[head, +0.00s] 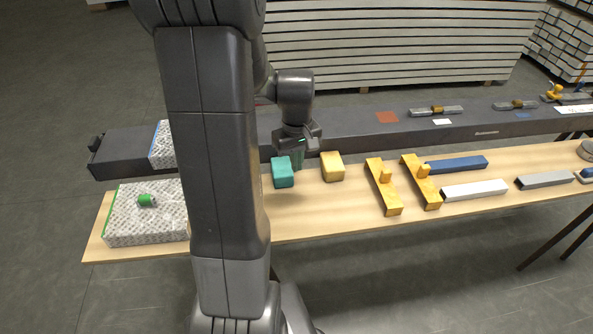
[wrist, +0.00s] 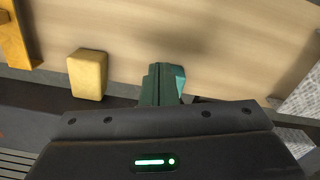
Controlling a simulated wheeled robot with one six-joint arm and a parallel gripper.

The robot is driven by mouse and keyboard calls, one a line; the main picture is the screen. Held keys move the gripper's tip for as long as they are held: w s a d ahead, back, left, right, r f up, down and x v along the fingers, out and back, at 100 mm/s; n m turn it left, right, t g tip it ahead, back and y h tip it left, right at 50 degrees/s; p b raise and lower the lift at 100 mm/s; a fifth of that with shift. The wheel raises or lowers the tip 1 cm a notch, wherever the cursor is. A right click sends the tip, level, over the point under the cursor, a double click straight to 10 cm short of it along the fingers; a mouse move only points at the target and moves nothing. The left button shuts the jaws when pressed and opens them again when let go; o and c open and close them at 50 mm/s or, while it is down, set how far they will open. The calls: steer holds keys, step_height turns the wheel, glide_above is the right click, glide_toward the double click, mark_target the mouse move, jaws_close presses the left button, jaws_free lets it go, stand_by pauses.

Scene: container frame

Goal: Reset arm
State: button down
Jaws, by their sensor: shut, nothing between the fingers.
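My gripper (head: 298,160) is over the back part of the wooden table, pointing down, just behind a teal block (head: 283,173). In the wrist view its dark green fingers (wrist: 161,80) are together with nothing between them. A small piece of the teal block (wrist: 180,80) shows beside the fingers; the rest is hidden behind them. I cannot tell whether the fingers touch the block. A yellow block (head: 332,167) stands to the right of the teal block; it also shows left of the fingers in the wrist view (wrist: 87,75).
Two orange brackets (head: 383,188) lie right of the blocks, with blue, white and grey bars (head: 475,190) beyond. A patterned box (head: 125,220) with a green piece (head: 147,200) is at the left end. A long dark beam (head: 380,137) runs behind the table (head: 320,222), whose front strip is clear.

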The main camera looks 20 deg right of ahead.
steer(key=shift+r, duration=0.3)
